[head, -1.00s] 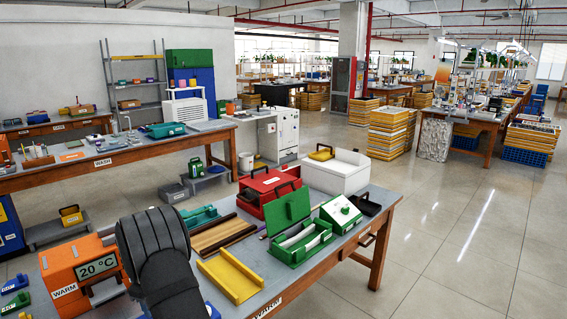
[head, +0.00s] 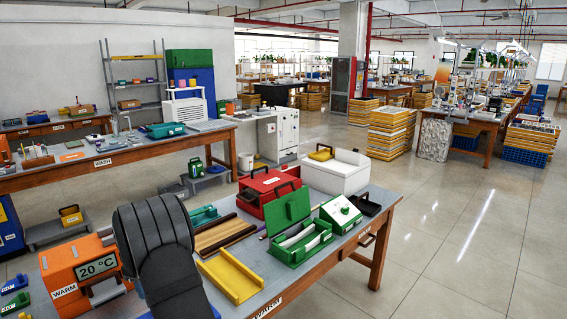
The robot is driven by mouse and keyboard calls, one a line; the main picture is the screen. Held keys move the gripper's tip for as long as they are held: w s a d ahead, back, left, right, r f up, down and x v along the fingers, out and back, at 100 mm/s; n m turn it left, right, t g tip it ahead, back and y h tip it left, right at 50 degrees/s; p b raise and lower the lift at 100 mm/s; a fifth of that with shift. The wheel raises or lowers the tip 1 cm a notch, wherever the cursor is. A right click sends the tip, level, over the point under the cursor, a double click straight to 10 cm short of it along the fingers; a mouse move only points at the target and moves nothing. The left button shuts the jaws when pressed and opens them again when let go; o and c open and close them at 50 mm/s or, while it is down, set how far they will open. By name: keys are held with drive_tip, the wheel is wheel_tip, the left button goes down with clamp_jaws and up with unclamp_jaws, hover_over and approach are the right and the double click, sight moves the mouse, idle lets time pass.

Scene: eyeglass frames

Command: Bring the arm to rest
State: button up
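A black, ribbed part of my own arm (head: 157,240) rises from the bottom edge at the lower left of the head view. It stands in front of the near bench and hides part of its top. The fingers of my gripper do not show, so I cannot see whether it holds anything.
On the near bench (head: 335,262) stand an orange warmer (head: 72,275) reading 20 °C, a yellow tray (head: 231,276), an open green box (head: 300,245), a red case (head: 268,187) and a white bin (head: 335,173). Open floor (head: 450,240) lies to the right.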

wheel_tip(320, 180, up, 9)
wheel_tip(320, 180, down, 18)
drive_tip(key=shift+r, duration=0.1)
drive_tip(key=s+d+m, duration=0.2)
drive_tip(key=s, duration=0.1)
drive_tip(key=s+d+m, duration=0.1)
drive_tip(key=m, duration=0.1)
drive_tip(key=shift+s+d+r, duration=0.15)
drive_tip(key=shift+s+r, duration=0.1)
drive_tip(key=shift+r, duration=0.05)
drive_tip(key=s+m, duration=0.1)
drive_tip(key=s, duration=0.1)
drive_tip(key=s+d+m, duration=0.1)
drive_tip(key=s+m, duration=0.3)
drive_tip(key=shift+s+d, duration=0.15)
drive_tip(key=shift+d, duration=0.1)
wheel_tip(320, 180, up, 7)
drive_tip(key=shift+f, duration=0.1)
idle(1.3)
